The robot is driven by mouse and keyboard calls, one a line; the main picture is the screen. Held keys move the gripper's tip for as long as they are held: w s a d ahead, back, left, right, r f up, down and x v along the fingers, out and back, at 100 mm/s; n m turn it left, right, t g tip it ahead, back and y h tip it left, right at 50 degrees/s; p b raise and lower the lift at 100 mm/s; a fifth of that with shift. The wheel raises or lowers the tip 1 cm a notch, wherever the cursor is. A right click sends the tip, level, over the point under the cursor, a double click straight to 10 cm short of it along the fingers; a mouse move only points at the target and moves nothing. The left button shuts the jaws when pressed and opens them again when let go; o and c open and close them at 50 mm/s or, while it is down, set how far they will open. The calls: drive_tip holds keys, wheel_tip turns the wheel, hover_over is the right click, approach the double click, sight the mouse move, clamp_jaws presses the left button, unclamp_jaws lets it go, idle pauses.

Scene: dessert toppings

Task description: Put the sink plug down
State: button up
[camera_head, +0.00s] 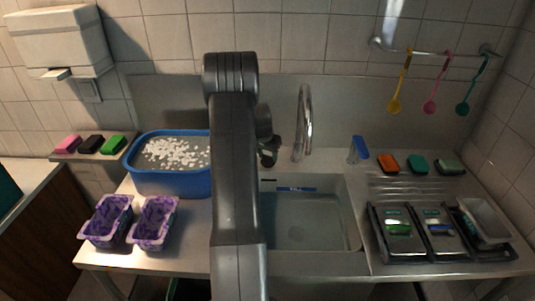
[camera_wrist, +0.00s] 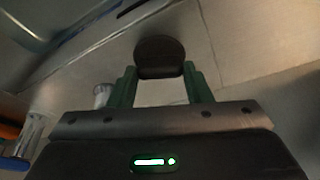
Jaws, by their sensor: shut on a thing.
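The sink plug (camera_wrist: 160,52) is a dark round disc in the wrist view. My gripper (camera_wrist: 159,70) is shut on it, with one green finger on each side. The plug is tilted toward the camera, and a pale grey surface lies behind it; I cannot tell how far apart they are. In the head view my arm stands in front of the sink's left part and largely hides the gripper end. The sink basin (camera_head: 305,235) is right of my arm, with a grey floor and a small blue strip on its back wall.
A curved tap (camera_head: 304,125) rises behind the sink. A blue tub (camera_head: 165,184) with white bits stands left, behind two purple trays (camera_head: 107,220) (camera_head: 154,222). Dark racks (camera_head: 400,252) and several sponges (camera_head: 388,163) are on the right. Coloured utensils (camera_head: 430,105) hang from a rail.

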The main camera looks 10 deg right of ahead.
drive_tip(key=o, duration=1)
drive_tip(key=shift+f, duration=0.1)
drive_tip(key=shift+r, duration=0.3)
drive_tip(key=b+v, duration=0.2)
drive_tip(key=v, duration=0.9)
drive_tip(key=shift+s+a+r, duration=0.1)
drive_tip(key=shift+s+r, duration=0.1)
drive_tip(key=shift+r, duration=0.15)
